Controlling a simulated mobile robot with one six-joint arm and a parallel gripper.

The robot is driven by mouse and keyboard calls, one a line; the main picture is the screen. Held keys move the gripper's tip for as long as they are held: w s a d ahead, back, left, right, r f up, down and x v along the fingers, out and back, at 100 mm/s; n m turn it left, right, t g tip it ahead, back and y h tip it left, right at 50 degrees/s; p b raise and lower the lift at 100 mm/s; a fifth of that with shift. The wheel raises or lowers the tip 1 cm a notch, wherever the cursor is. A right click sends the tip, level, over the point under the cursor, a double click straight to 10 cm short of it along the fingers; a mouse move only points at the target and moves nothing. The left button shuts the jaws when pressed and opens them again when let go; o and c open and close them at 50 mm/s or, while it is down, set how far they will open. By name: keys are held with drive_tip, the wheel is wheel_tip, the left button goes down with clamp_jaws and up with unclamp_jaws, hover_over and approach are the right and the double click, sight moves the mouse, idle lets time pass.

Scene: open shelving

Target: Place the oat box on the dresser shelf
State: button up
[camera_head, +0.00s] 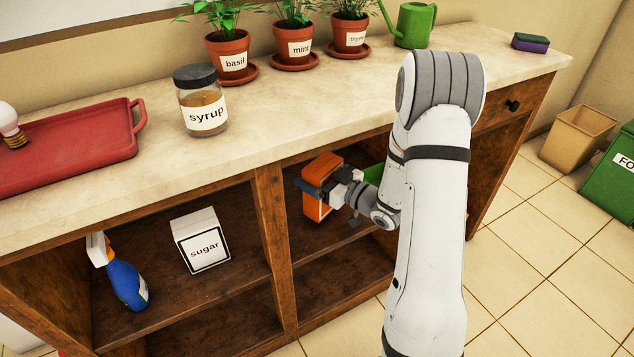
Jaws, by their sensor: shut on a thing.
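An orange box (324,163) is in the middle opening of the wooden dresser (277,240); its label is not readable, so I cannot confirm that it is the oat box. My gripper (325,187) reaches in from the right and is shut on this box. The box is upright, slightly tilted, near the upper shelf board (345,262). I cannot tell whether its bottom touches the board. My arm hides part of the compartment to its right.
A sugar box (202,241) and a blue spray bottle (124,280) stand in the left compartment, beyond an upright divider. A green thing (375,173) shows partly behind my gripper. The countertop above holds a syrup jar (203,103), potted herbs and a red tray (75,155).

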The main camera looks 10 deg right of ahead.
drive_tip(key=shift+f, duration=0.95)
drive_tip(key=o, duration=1.1)
drive_tip(key=shift+f, duration=0.1)
drive_tip(key=shift+o, duration=0.2)
